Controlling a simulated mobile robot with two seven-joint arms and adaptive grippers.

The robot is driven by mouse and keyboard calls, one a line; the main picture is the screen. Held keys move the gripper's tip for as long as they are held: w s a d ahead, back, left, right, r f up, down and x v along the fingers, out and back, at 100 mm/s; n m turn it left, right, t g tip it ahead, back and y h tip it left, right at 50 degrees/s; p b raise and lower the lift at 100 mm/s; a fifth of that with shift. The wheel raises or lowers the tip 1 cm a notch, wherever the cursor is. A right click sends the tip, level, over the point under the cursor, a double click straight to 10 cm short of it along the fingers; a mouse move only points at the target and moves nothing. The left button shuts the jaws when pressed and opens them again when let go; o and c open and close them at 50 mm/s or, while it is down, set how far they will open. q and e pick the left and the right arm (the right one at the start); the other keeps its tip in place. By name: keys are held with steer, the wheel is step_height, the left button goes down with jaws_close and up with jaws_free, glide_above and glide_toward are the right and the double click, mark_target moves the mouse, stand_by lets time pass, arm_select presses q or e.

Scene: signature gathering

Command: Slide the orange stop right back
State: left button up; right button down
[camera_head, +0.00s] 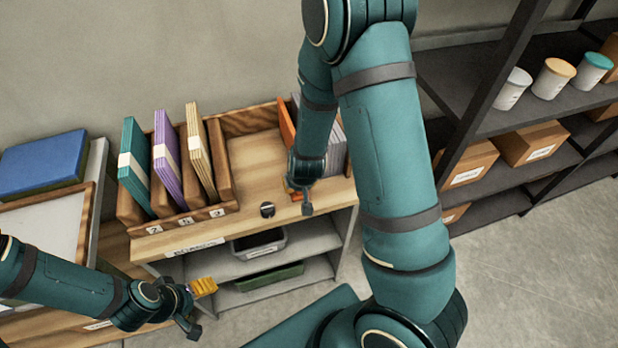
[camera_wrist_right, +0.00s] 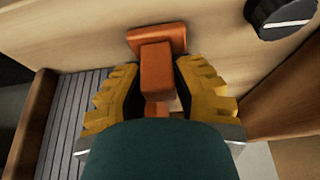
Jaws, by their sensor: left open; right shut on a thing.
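The orange stop (camera_head: 286,124) stands in the right part of the wooden rack (camera_head: 250,122), partly hidden behind my right arm. Its orange handle (camera_wrist_right: 157,66) shows in the right wrist view between the yellow fingers of my right gripper (camera_wrist_right: 158,82), which is shut on it. In the head view, my right gripper (camera_head: 300,191) is at the front of the rack, its fingers mostly hidden. My left gripper (camera_head: 202,291) is open and empty, low at the left, in front of the shelf unit and away from the stop.
Teal (camera_head: 136,165), purple (camera_head: 167,165) and cream (camera_head: 200,152) folders stand in the left slots. Grey-white folders (camera_head: 337,140) stand right of the stop, partly hidden. Bare rack floor lies between the cream folder and the stop. A dark knob (camera_head: 267,209) sits on the front edge.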

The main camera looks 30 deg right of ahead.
steer(key=shift+w+a, duration=0.15)
steer(key=shift+a, duration=0.7)
steer(key=shift+d+f, duration=0.1)
steer(key=c, duration=0.7)
jaws_free()
steer(key=shift+c, duration=0.2)
steer(key=v, duration=1.2)
